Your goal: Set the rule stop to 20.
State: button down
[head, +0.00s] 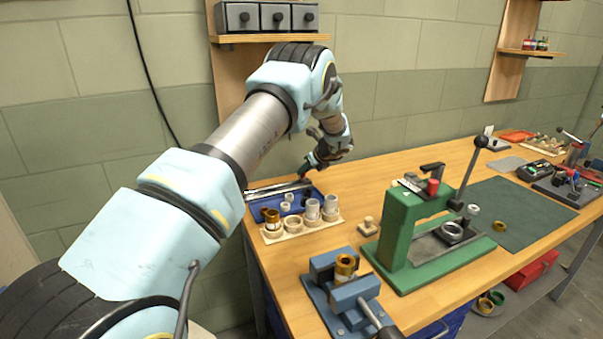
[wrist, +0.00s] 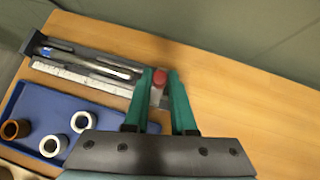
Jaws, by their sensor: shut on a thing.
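The rule (wrist: 82,76) lies flat near the back left of the bench, a pale strip with dark marks too blurred to read. In the wrist view my gripper (wrist: 160,84) is at the right part of the rule, its two teal fingers shut on a small red-topped block, which looks like the rule stop (wrist: 159,76). The stop's setting cannot be read. In the head view my gripper (head: 308,170) reaches down at the back left of the bench, and the stop cannot be made out.
A dark tray with pen-like tools (wrist: 95,62) lies along the far side of the rule. A blue tray (wrist: 25,116) with several rings is on its near side. A green press (head: 400,235) and a blue vise (head: 340,290) stand nearer. Bare wood lies right of my gripper.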

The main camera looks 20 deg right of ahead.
jog(key=shift+a, duration=0.15)
jog(key=c, duration=0.7)
grip_release()
jog(key=shift+c, duration=0.2)
jog(key=b+v, duration=0.3)
jog(key=v, duration=0.7)
jog(key=shift+s+r+b, duration=0.25)
jog(key=shift+s+b, duration=0.05)
